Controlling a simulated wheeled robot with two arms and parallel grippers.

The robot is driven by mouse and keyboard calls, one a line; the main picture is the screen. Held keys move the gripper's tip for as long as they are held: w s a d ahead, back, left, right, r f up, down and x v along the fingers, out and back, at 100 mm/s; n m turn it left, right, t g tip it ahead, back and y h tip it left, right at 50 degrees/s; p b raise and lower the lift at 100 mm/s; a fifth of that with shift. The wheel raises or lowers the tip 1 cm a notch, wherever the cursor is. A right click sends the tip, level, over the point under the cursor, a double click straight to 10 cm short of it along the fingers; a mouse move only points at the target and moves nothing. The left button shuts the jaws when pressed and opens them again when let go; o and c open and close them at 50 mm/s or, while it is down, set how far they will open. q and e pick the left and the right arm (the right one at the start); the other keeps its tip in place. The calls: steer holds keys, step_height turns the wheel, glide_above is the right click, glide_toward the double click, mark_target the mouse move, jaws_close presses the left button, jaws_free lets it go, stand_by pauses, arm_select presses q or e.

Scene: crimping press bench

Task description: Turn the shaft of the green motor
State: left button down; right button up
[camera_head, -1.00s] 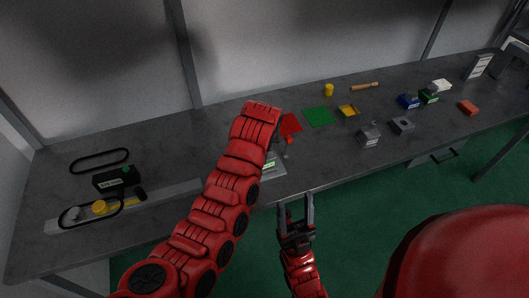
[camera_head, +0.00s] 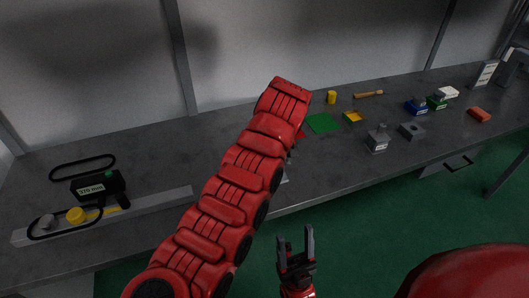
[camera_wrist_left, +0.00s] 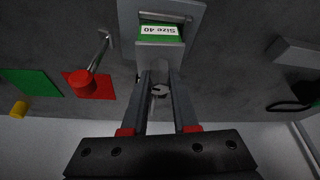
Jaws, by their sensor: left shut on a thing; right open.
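The motor with a green "Size 40" label (camera_wrist_left: 158,31) is at the top of the left wrist view, in a grey housing. A round grey shaft end (camera_wrist_left: 160,90) shows below it, between the fingers of my left gripper (camera_wrist_left: 161,80). That gripper is shut on the shaft; its fingers lie on either side of it. In the head view my left arm hides the left gripper and most of the motor. My right gripper (camera_head: 296,241) is open and empty, in front of the bench's front edge.
A red mat (camera_wrist_left: 102,86) with a red-handled tool (camera_wrist_left: 82,82) lies near the motor, with a green mat (camera_head: 323,122) beyond. Grey blocks (camera_head: 378,140) stand to the right. A black box (camera_head: 98,187) and belts (camera_head: 82,166) lie at left.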

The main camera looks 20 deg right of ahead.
stand_by(0.4)
arm_select(q)
steer(key=c, duration=0.7)
jaws_free()
steer(key=shift+s+r, duration=0.1)
steer(key=shift+r, duration=0.2)
steer(key=p+v, duration=0.2)
steer(key=v, duration=1.4)
steer(key=shift+s+r, duration=0.25)
steer(key=shift+r, duration=0.05)
steer(key=shift+d, duration=0.1)
